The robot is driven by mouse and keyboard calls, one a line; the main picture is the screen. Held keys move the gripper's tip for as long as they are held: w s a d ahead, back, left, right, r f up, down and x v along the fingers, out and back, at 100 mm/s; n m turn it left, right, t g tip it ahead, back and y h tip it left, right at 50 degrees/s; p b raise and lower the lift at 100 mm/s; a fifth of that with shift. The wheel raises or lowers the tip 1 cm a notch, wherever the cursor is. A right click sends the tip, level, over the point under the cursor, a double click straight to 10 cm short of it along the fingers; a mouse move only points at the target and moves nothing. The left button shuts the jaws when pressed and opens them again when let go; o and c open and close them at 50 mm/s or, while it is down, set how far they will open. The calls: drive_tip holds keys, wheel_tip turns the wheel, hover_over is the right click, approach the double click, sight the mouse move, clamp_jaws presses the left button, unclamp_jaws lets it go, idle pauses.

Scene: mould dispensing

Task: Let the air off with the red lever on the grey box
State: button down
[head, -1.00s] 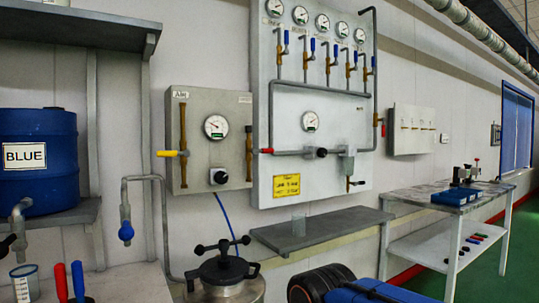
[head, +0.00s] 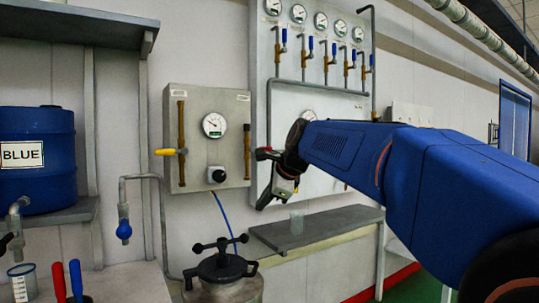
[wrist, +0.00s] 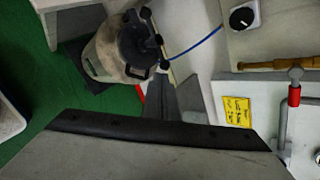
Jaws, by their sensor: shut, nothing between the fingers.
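The grey box (head: 228,100) hangs on the wall in the head view, with a gauge, a black knob (head: 216,174) and two upright brass pipes. A yellow lever (head: 168,152) sticks out from its left pipe. The red lever (wrist: 294,97) shows in the wrist view at the right, beside a brass pipe (wrist: 275,64). My gripper (head: 263,205) is shut and empty, tilted downward just right of the grey box. Its fingers (wrist: 173,84) show in the wrist view, apart from the lever.
The white gauge panel (head: 290,105) is behind my arm, partly covered.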

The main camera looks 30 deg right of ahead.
drive_tip(key=w+d+r+m+t, duration=0.3)
drive_tip(key=w+d+r+m, duration=0.7)
drive_tip(key=d+r+m, duration=0.2)
drive_tip(key=shift+d+r+h, duration=0.4)
drive_tip(key=shift+d+r, duration=0.5)
drive_tip(key=shift+d, duration=0.35)
drive_tip(key=shift+w, duration=0.15)
drive_tip(key=x, duration=1)
drive_tip(key=shift+w+r, duration=0.15)
drive_tip(key=shift+r, duration=0.85)
drive_tip(key=shift+w+r, duration=0.15)
drive_tip(key=shift+r, duration=0.8)
